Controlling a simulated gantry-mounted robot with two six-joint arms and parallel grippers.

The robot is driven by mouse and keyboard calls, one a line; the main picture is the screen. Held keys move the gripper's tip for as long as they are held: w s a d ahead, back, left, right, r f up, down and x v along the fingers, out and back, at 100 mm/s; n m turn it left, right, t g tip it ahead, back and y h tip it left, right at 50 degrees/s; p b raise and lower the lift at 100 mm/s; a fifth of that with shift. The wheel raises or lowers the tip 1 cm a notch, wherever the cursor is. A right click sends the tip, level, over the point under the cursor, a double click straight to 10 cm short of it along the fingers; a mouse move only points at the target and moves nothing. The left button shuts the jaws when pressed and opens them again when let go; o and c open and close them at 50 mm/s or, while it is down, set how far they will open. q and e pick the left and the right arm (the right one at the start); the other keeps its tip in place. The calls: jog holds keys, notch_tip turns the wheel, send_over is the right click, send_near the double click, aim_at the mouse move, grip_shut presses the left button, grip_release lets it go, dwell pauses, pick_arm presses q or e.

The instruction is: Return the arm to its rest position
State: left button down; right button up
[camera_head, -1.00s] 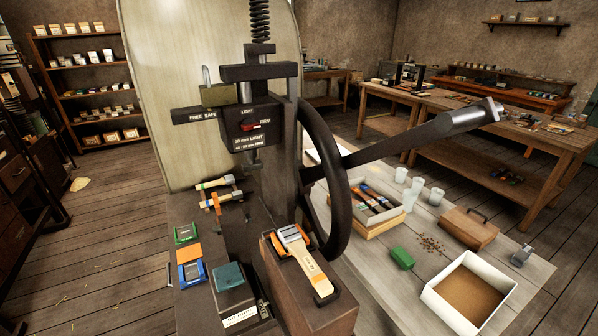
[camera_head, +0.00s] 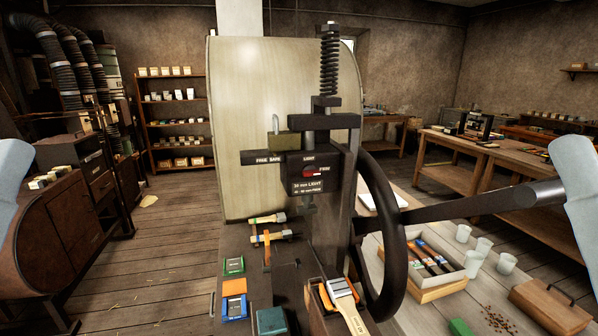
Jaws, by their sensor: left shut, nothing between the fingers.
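The gripper is shut and empty, well apart from the press. A pale part of my right arm shows at the right edge, in front of the lever's outer end; its gripper is out of view. The dark press (camera_head: 322,122) stands in the middle with its spring (camera_head: 330,60), handwheel (camera_head: 398,235) and long lever (camera_head: 470,207). A brass padlock (camera_head: 285,145) hangs by the selector plate (camera_head: 308,172).
A wooden-handled brush (camera_head: 346,308) lies at the press's front. Two tools (camera_head: 268,219) lie beside the column. A wooden tray (camera_head: 430,258), several cups (camera_head: 483,246) and a wooden box (camera_head: 550,306) stand on the right bench. A curved cabinet (camera_head: 70,235) stands left; the floor between is open.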

notch_tip(320, 180, up, 38)
jog(key=p, duration=3.8)
notch_tip(320, 180, down, 39)
jog(key=b, duration=3.9)
jog(key=shift+w+a+f+y+b, duration=0.15)
jog(key=shift+f+y+b, duration=0.05)
jog(key=shift+y+b, duration=0.15)
